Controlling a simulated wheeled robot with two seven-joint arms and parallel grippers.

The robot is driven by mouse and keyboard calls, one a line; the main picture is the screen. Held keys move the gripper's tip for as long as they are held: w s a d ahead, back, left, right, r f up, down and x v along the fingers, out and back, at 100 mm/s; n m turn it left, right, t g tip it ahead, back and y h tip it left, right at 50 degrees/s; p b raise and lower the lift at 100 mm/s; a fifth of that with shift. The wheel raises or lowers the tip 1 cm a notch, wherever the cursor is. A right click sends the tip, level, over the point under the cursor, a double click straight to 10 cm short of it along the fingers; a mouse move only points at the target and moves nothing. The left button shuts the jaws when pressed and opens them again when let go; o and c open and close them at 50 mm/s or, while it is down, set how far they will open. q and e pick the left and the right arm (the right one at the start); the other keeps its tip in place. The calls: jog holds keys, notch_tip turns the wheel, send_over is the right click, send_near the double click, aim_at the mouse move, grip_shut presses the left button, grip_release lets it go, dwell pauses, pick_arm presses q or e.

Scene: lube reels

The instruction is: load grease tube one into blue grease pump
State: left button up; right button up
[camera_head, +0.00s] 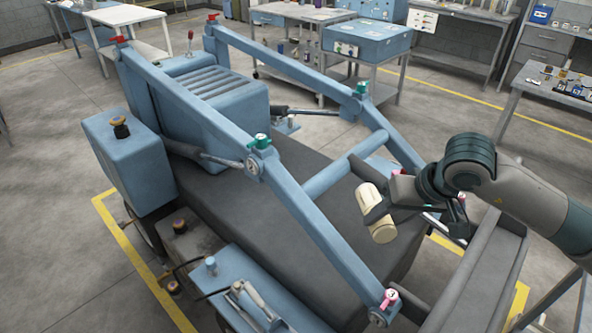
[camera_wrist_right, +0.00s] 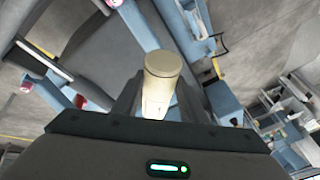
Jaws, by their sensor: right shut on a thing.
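A cream-coloured grease tube (camera_head: 383,232) is held in my right gripper (camera_head: 377,209), above the dark bed of the blue machine at the right. The tube is tilted, with one end up and the other down. In the right wrist view the tube (camera_wrist_right: 161,80) stands out between the two fingers of my right gripper (camera_wrist_right: 158,98). The gripper is shut on it. I cannot tell which part is the blue grease pump; a blue box-like unit (camera_head: 250,290) with fittings sits at the front bottom. My left gripper is not in view.
The big blue machine frame (camera_head: 200,110) has long sloping arms with green, red and pink fittings. A grey channel-shaped rail (camera_head: 490,270) lies under my right arm. Blue and grey benches (camera_head: 365,45) stand at the back. Yellow-lined floor is open at the left.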

pick_arm(q)
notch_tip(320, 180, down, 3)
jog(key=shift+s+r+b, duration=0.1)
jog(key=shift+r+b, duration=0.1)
jog(key=shift+b, duration=1.05)
pick_arm(e)
jog(key=s+f, duration=0.3)
jog(key=f, duration=1.2)
jog(key=shift+s+f, duration=0.15)
jog(key=shift+s, duration=0.15)
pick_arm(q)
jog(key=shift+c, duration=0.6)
